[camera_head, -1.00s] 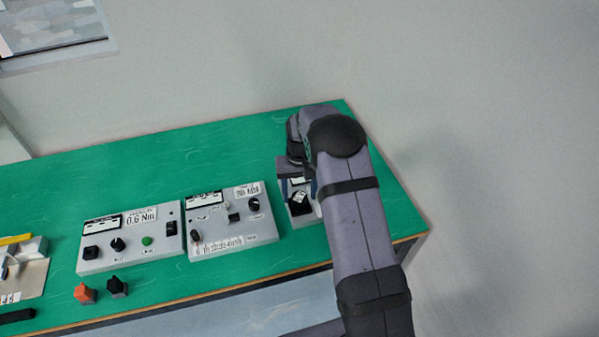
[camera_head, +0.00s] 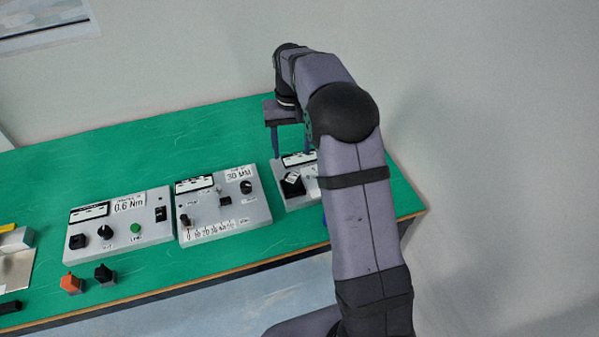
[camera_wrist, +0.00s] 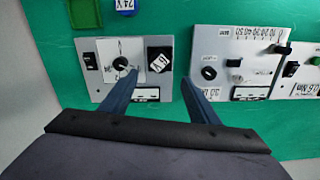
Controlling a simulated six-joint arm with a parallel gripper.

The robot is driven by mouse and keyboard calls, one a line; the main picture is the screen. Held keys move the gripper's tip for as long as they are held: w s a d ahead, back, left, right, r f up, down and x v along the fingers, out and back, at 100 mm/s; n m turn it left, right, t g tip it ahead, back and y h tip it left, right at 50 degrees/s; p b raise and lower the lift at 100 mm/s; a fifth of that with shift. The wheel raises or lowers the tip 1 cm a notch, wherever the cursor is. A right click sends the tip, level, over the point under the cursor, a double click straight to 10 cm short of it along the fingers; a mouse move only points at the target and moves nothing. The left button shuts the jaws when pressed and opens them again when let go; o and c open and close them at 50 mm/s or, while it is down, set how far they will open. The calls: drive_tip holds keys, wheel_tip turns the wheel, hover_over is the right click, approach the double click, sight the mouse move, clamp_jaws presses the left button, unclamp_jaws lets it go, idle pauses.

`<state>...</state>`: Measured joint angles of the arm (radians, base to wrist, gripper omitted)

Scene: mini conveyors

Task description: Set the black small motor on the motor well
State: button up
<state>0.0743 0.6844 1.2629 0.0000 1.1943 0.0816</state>
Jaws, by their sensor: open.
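My gripper (camera_head: 291,150) is open and empty, raised above the back of this panel. Its fingers (camera_wrist: 160,76) point toward the panel, apart from the motor.
Two more grey panels, "30 MM" (camera_head: 243,206) and "0.6 Nm" (camera_head: 90,240), stand to the left. An orange block (camera_head: 71,284) and a black block (camera_head: 104,274) lie at the front edge. The wrist view shows a blue "24 V" block (camera_wrist: 125,5) and a green bin (camera_wrist: 85,13).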

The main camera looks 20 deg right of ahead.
drive_tip(key=s+a+f+n, duration=0.1)
drive_tip(key=s+a, duration=0.1)
drive_tip(key=s, duration=1.2)
drive_tip(key=s+a+f, duration=0.1)
drive_tip(key=s+f, duration=0.1)
drive_tip(key=s, duration=1.2)
drive_tip(key=shift+s+a+f+n, duration=0.25)
drive_tip(key=shift+s+a+n, duration=0.15)
drive_tip(key=shift+f, duration=0.1)
wheel_tip(320, 180, down, 20)
drive_tip(key=b, duration=1.9)
drive_tip(key=shift+r+b, duration=0.25)
drive_tip(key=shift+b, duration=0.15)
